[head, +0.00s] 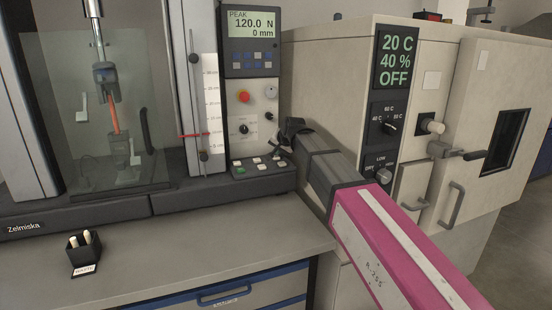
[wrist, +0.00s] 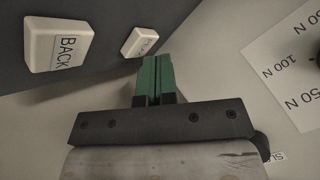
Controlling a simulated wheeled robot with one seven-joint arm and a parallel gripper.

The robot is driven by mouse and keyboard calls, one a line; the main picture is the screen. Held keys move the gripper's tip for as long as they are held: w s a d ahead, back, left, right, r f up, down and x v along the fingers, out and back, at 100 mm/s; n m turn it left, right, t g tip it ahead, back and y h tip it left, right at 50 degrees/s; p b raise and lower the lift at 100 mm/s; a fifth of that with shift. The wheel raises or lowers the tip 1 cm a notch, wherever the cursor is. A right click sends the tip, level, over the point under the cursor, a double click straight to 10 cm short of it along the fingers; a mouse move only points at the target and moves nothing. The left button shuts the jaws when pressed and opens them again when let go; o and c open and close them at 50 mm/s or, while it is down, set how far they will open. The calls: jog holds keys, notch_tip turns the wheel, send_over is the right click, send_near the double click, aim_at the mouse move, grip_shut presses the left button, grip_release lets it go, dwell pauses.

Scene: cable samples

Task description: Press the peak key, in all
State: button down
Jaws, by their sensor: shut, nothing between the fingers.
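My gripper (wrist: 153,78) is shut and empty, its green fingertips together. In the wrist view a white key (wrist: 139,41) is just beyond and left of the fingertips; its label is too small to read surely, and I cannot tell whether they touch. A larger white key marked BACK (wrist: 58,45) is farther left. In the head view my gripper (head: 281,147) is at the right end of the tester's key panel (head: 248,172), partly hiding it. The tester's display (head: 251,24) reads PEAK, 120.0 N, 0 mm.
A force dial (head: 244,129) and a red stop button (head: 243,96) are on the tester's panel. A clear shield (head: 60,90) stands before an orange sample (head: 114,117). The climate chamber (head: 335,90) is close on the right. A small black waste box (head: 83,256) is on the bench.

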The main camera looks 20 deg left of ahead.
aim_at(277, 157)
jog(key=shift+r, duration=0.45)
jog(key=shift+r, duration=0.15)
jog(key=shift+r, duration=2.35)
